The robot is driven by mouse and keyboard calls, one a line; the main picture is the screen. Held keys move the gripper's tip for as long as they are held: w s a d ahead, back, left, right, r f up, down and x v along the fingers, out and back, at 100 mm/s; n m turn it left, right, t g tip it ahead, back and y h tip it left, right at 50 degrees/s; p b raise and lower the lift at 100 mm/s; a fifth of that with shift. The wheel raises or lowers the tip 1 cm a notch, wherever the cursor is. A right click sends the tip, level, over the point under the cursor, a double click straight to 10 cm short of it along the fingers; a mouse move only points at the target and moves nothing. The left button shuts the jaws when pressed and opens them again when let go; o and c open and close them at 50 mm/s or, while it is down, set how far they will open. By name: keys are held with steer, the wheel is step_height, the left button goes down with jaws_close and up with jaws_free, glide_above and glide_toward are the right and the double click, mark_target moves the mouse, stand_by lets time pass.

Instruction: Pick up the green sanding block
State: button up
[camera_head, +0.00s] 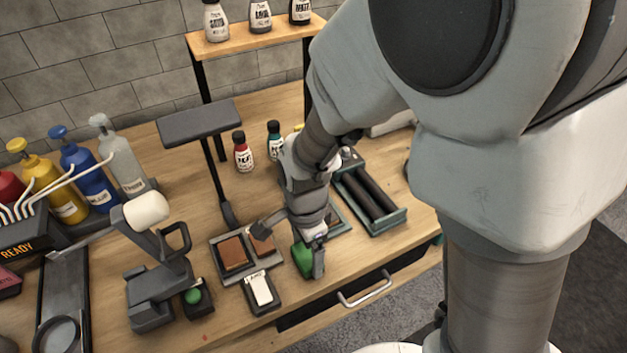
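The green sanding block (302,259) is near the front edge of the wooden workbench, right of a grey tray (217,241) with brown blocks. My gripper (311,256) reaches down right at the green block, with a finger in front of its right side. The gripper and arm hide part of the block. I cannot tell whether the fingers are closed on it or only around it.
A white-topped block (260,290) lies just front left of the gripper. A green tray with dark rollers (371,199) stands to the right. A grey stand (206,130) rises behind. The drawer handle (364,289) sticks out below the bench edge.

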mark_target(307, 254)
steer(key=c, duration=0.9)
steer(key=shift+r, duration=0.1)
step_height(307, 254, up, 4)
steer(key=shift+r+p, duration=0.2)
steer(key=shift+p, duration=0.6)
steer(key=d+r, duration=0.2)
steer(key=d, duration=0.2)
steer(key=d+r, duration=0.2)
steer(key=d, duration=0.1)
steer(key=d+r+p, duration=0.1)
steer(key=d+r, duration=0.1)
steer(key=d, duration=0.2)
steer(key=shift+d+r, duration=0.2)
steer(key=shift+d, duration=0.15)
